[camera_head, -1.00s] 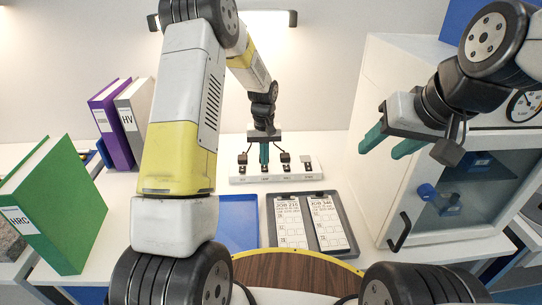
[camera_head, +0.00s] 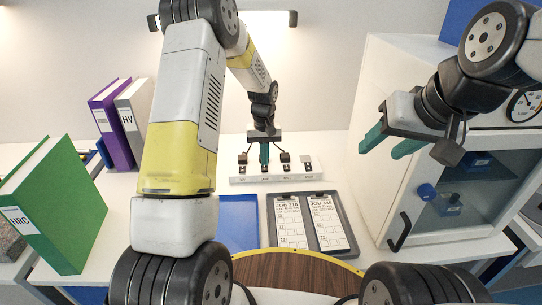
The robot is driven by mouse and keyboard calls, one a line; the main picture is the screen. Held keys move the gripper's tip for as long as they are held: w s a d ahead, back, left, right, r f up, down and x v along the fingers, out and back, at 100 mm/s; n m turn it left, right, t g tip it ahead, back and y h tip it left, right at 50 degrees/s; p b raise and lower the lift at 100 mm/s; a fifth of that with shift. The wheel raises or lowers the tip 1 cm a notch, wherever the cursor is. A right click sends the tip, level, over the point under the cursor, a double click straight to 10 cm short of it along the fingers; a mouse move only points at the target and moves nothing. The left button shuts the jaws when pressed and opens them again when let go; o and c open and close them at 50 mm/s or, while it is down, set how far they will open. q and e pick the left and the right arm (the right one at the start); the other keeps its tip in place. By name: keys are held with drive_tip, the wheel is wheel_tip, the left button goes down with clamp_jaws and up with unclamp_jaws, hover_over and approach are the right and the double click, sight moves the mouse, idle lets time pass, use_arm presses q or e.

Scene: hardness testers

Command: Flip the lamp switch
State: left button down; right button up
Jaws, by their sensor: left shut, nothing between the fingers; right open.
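A white switch panel (camera_head: 240,180) with several dark switches in a row lies at the back of the table. Its labels are too small to read surely. My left gripper (camera_head: 264,160) points down at the panel with its green fingers together and empty, at the second switch from the left. The fingers hide part of that switch, and I cannot tell whether they touch it. My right gripper (camera_head: 386,146) is open and empty, in front of the white cabinet. A lamp (camera_head: 268,18) glows on the wall above, partly behind my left arm.
A white cabinet (camera_head: 385,85) with a glass door and black handle stands right. Green (camera_head: 55,210), purple (camera_head: 112,125) and grey (camera_head: 135,115) binders stand left.

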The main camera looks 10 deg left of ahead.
use_arm(q)
drive_tip(key=shift+f, duration=1.05)
idle(0.4)
drive_tip(key=shift+r, duration=3.5)
drive_tip(key=shift+r, duration=0.1)
wheel_tip(320, 180, up, 10)
drive_tip(key=t, duration=0.1)
hover_over(265, 169)
drive_tip(key=s+a, duration=0.1)
drive_tip(key=s, duration=0.4)
drive_tip(key=s+r+m+t+h, duration=0.1)
drive_tip(key=s+r+t, duration=0.1)
drive_tip(key=s+r, duration=0.5)
drive_tip(key=s+r+m+t, duration=0.1)
drive_tip(key=s+r, duration=0.1)
drive_tip(key=s, duration=0.7)
drive_tip(key=s+r+m+t+h, duration=0.1)
drive_tip(key=s+r+t, duration=0.1)
drive_tip(key=s, duration=0.7)
drive_tip(key=shift+a+r, duration=0.3)
drive_tip(key=shift+r, duration=0.45)
